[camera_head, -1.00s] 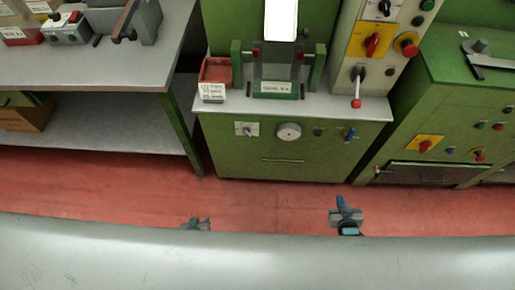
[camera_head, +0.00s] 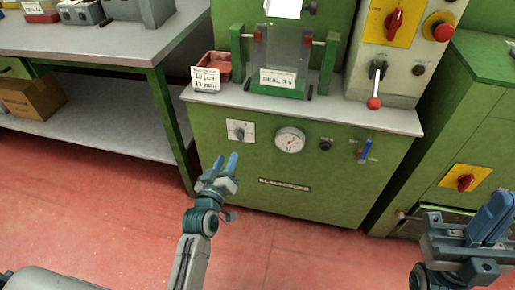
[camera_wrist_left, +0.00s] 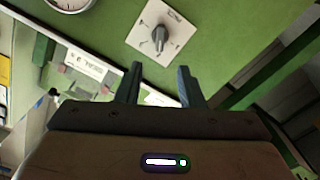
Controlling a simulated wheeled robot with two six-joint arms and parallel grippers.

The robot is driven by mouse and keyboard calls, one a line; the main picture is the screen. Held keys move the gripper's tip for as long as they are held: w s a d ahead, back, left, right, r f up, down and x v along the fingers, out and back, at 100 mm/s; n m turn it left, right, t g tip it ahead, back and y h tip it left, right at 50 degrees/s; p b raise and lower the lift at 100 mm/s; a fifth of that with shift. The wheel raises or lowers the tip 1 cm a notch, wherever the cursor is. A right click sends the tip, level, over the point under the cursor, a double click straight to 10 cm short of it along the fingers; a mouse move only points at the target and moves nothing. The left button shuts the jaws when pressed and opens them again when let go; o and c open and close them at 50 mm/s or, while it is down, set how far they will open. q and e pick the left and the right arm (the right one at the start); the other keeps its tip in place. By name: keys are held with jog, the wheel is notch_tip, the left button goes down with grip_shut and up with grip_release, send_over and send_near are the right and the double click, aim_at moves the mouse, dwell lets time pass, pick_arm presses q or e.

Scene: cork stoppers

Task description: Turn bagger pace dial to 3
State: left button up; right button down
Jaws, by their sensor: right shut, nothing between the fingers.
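A small grey dial on a square white plate (camera_head: 240,131) sits on the green front panel of the bagging machine. Its marks are too small to read in the head view. It also shows in the left wrist view as a dark knob (camera_wrist_left: 159,38) on a tilted plate with blurred marks. My left gripper (camera_head: 226,161) is open and empty, its fingers pointing up at the panel just below the dial. In the left wrist view its fingers (camera_wrist_left: 158,75) are apart, short of the knob and not touching it. My right gripper (camera_head: 497,205) is shut and empty at the lower right.
A round white gauge (camera_head: 290,140), a black knob (camera_head: 326,144) and a blue lever (camera_head: 365,151) sit right of the dial. A red-balled lever (camera_head: 375,90) is above. A workbench (camera_head: 115,46) stands left. Red floor is open in front.

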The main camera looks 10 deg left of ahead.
aim_at(237, 135)
pick_arm(q)
jog(key=w+b, duration=0.1)
jog(key=w, duration=0.9)
jog(key=shift+w+d, duration=0.15)
jog(key=shift+w, duration=0.25)
jog(key=c, duration=0.7)
